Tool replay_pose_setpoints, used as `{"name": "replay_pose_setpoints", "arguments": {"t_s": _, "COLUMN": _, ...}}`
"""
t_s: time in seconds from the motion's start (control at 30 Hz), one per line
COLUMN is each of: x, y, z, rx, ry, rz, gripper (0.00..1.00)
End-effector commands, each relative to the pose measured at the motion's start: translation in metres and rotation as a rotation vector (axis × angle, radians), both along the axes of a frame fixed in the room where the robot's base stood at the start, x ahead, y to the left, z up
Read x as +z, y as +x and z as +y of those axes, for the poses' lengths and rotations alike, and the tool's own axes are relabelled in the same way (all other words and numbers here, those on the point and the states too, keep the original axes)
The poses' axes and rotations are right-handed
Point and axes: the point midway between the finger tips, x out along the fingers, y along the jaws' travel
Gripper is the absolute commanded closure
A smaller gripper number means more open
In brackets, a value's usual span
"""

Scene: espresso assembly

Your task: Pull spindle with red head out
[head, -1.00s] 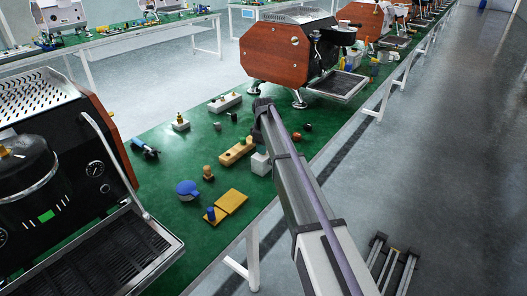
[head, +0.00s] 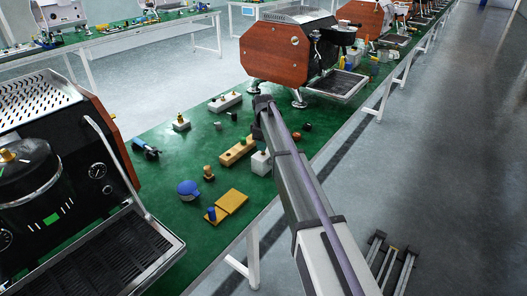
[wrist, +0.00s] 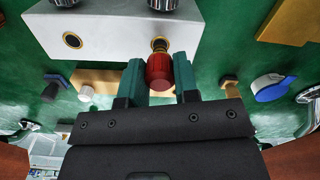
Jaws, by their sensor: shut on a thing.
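The spindle's red head (wrist: 159,72) is in the middle of the wrist view. Its brass part shows above the head, at a brass-rimmed hole (wrist: 160,44) in a white block (wrist: 110,30). How deep the spindle sits in the hole cannot be told. My gripper (wrist: 160,78) has its two green fingers on either side of the red head and is shut on it. In the head view my arm covers the gripper and the red head.
A second brass-rimmed hole (wrist: 72,40) in the white block is empty. Dark knobs stand at the block's far edge. In the head view, a blue-topped part (head: 188,190), an orange plate (head: 232,201) and a tan block (head: 238,151) lie on the green table. Espresso machines (head: 290,52) stand nearby.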

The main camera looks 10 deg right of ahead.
Motion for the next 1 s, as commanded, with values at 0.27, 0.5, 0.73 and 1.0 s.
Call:
{"name": "replay_pose_setpoints", "arguments": {"t_s": 0.27, "x": 0.018, "y": 0.0, "z": 0.0, "rx": 0.0, "ry": 0.0, "rz": 0.0, "gripper": 1.0}}
{"name": "replay_pose_setpoints", "arguments": {"t_s": 0.5, "x": 0.024, "y": 0.0, "z": 0.0, "rx": 0.0, "ry": 0.0, "rz": 0.0, "gripper": 1.0}}
{"name": "replay_pose_setpoints", "arguments": {"t_s": 0.73, "x": 0.024, "y": 0.0, "z": 0.0, "rx": 0.0, "ry": 0.0, "rz": 0.0, "gripper": 1.0}}
{"name": "replay_pose_setpoints", "arguments": {"t_s": 1.0, "x": 0.051, "y": 0.0, "z": 0.0, "rx": 0.0, "ry": 0.0, "rz": 0.0, "gripper": 1.0}}
